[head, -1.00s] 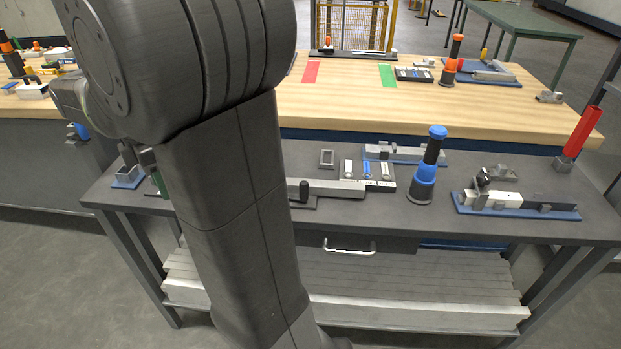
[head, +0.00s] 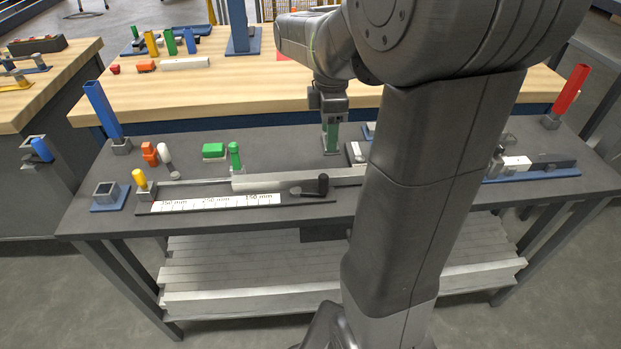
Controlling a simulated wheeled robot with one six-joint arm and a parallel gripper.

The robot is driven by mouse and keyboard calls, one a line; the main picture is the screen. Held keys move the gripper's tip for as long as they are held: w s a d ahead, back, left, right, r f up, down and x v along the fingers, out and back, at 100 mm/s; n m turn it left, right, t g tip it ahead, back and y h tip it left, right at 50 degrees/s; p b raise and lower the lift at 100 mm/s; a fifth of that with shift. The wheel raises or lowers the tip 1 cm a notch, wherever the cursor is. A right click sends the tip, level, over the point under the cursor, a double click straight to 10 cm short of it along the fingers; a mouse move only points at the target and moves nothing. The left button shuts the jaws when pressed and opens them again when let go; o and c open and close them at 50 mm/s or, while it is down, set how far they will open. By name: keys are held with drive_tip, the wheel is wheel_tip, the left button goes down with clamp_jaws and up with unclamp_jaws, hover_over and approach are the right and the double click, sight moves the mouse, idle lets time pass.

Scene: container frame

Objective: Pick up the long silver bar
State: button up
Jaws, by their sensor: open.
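The long silver bar (head: 290,180) lies flat, left to right, on a dark measuring fixture on the grey bench. Its right end runs close to my arm, which may hide part of it. The gap between the fingers is hard to make out.
My arm hides the bench's right middle. The wooden table (head: 255,87) lies behind.

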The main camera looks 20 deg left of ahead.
hover_over(331, 173)
drive_tip(key=f, duration=0.6)
drive_tip(key=shift+a+f, duration=0.2)
drive_tip(key=shift+f, duration=0.05)
drive_tip(key=shift+d+f+b, duration=0.2)
drive_tip(key=shift+f+b, duration=0.25)
drive_tip(key=shift+f, duration=2.55)
drive_tip(key=shift+c, duration=0.2)
clamp_jaws()
